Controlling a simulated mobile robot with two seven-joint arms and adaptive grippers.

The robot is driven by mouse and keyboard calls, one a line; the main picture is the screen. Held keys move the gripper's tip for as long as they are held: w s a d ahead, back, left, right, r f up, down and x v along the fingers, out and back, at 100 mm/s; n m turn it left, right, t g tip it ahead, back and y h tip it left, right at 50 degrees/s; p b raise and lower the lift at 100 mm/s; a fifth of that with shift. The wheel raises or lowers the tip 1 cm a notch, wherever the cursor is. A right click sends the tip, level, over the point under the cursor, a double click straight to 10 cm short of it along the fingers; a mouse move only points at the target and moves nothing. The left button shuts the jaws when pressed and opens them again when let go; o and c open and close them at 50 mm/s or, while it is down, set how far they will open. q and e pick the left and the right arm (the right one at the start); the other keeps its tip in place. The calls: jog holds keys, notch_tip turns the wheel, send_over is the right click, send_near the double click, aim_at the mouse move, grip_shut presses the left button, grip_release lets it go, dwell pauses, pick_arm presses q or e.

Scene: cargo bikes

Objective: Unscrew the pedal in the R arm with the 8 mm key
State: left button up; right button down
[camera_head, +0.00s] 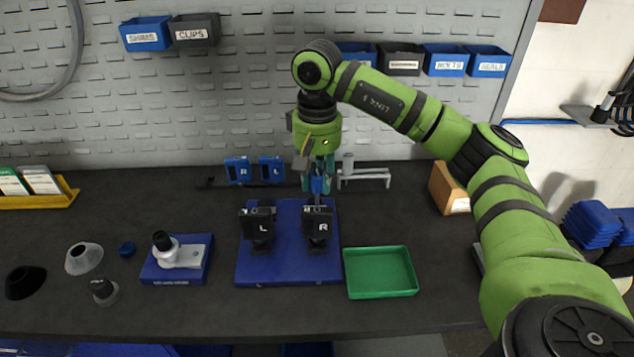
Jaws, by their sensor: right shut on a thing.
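A blue board (288,277) on the bench carries two black blocks, the L arm (262,232) on the left and the R arm (317,228) on the right. My right gripper (319,184) points down just behind and above the R arm. It is shut on a small blue thing, mostly hidden between its fingers; I cannot tell whether it is the 8 mm key or a pedal. Two blue pieces marked R (238,170) and L (271,169) stand at the back. A grey L-shaped metal piece (372,177) is right of the gripper. My left gripper is out of view.
An empty green tray (381,272) lies right of the board. A cardboard box (447,188) stands back right. Bins hang on the wall behind.

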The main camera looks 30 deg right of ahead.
jog(key=shift+r, duration=0.1)
jog(key=shift+r+p, duration=1.85)
jog(key=shift+r, duration=0.65)
jog(key=shift+f, duration=0.1)
